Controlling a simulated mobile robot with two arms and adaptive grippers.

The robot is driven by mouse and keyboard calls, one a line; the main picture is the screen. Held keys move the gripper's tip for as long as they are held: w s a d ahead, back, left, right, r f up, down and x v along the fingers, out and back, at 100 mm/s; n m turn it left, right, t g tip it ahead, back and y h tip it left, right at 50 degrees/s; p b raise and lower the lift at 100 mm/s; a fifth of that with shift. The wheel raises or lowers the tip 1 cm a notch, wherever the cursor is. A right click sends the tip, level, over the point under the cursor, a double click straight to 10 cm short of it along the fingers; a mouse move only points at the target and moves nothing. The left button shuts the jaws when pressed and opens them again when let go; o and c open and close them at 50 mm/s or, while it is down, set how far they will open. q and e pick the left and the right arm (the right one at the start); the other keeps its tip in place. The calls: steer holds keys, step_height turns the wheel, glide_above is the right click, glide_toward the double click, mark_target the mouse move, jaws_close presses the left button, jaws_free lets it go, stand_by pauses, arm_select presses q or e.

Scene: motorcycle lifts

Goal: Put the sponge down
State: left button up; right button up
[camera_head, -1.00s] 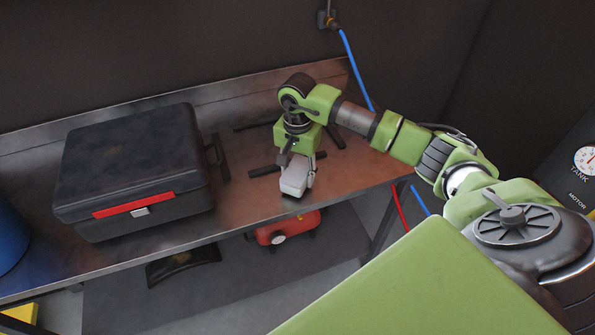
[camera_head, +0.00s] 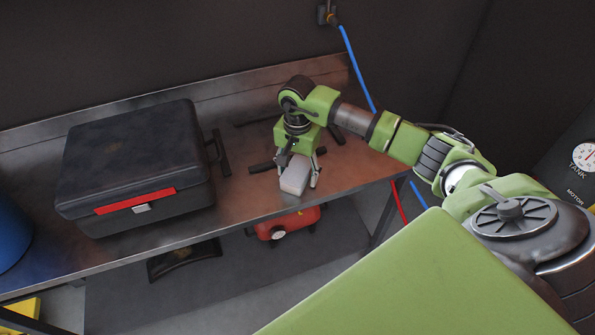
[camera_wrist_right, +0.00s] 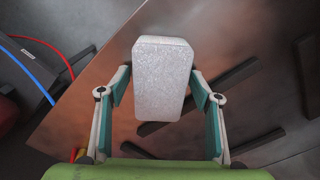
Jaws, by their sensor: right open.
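The sponge (camera_head: 295,174) is a pale grey block on the metal workbench (camera_head: 240,215), near its front edge. It also shows in the right wrist view (camera_wrist_right: 163,78), flat face towards the camera. My right gripper (camera_head: 300,180) is directly above and around it, with its fingers spread. In the wrist view the fingertips (camera_wrist_right: 161,86) stand on either side of the sponge, with a gap visible at each side. My left gripper is out of view.
A black case (camera_head: 130,160) with a red handle stands on the bench to the left. Dark bars (camera_head: 262,167) lie on the bench behind and beside the sponge. A red compressor (camera_head: 288,224) is under the bench. A blue hose (camera_head: 357,70) hangs on the wall.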

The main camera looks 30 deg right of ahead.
mark_target(298, 169)
steer(key=shift+w+r+b, duration=0.1)
steer(key=shift+r+b, duration=0.2)
steer(key=shift+r, duration=0.15)
step_height(298, 169, up, 11)
steer(key=b, duration=0.3)
steer(key=shift+r, duration=0.15)
